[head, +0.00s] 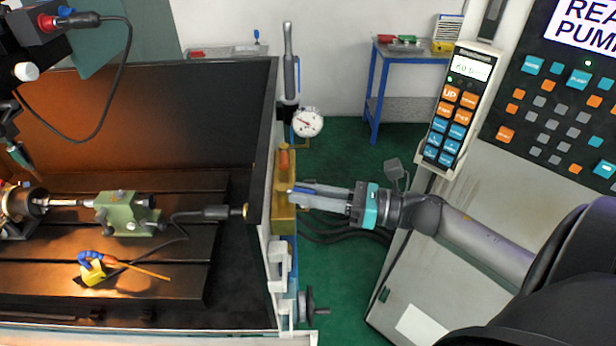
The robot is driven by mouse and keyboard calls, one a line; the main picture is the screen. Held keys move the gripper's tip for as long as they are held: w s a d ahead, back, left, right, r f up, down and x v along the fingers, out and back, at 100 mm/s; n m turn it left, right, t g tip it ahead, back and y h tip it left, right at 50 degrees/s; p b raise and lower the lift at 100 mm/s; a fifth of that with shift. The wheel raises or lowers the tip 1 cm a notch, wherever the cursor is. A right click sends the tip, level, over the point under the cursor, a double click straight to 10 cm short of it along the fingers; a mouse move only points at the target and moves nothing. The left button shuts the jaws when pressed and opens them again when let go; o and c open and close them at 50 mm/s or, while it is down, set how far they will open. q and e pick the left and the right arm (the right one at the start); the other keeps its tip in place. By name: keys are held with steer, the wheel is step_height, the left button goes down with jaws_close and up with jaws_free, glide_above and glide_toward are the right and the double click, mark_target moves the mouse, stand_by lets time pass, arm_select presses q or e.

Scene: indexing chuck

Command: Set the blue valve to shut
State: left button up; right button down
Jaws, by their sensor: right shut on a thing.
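My right gripper (296,197), with a teal band at its wrist, reaches in from the right to the brass block (283,222) on the side of the dark machine enclosure. Its fingers are shut on what looks like the handle of the blue valve (312,188), a blue-grey strip pointing right from the block. The fingers hide much of the handle, so its exact angle is hard to tell. An orange handle (284,160) stands upright on the same block, just above the fingers. My left gripper is not in view.
A pressure gauge (308,122) sits just above the block. A handwheel (309,301) is below. A control pendant (457,105) and panel stand at the right. The enclosure holds a green tailstock (126,213) and a blue-and-yellow coolant nozzle (93,265). Green floor lies open behind my gripper.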

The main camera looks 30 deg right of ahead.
mark_target(286, 194)
steer(key=m+t+h+p, duration=0.1)
steer(key=m+h, duration=0.1)
steer(key=a+m+t+h+p, duration=0.1)
steer(key=m+t+h, duration=0.1)
steer(key=h, duration=0.1)
steer(key=s+a+m+t+h+p, duration=0.1)
steer(key=m+h, duration=0.1)
steer(key=h, duration=0.1)
steer(key=shift+s+a, duration=0.1)
steer(key=shift+a, duration=0.05)
steer(key=shift+a+m+t+h+b, duration=0.25)
steer(key=shift+m+h, duration=0.45)
steer(key=shift+h, duration=0.45)
steer(key=shift+a+m+t+h+b, duration=0.15)
steer(key=shift+a+m+h, duration=0.1)
steer(key=shift+m+h, duration=0.7)
steer(key=shift+h, duration=0.3)
steer(key=c, duration=0.8)
jaws_free()
steer(key=shift+o, duration=0.2)
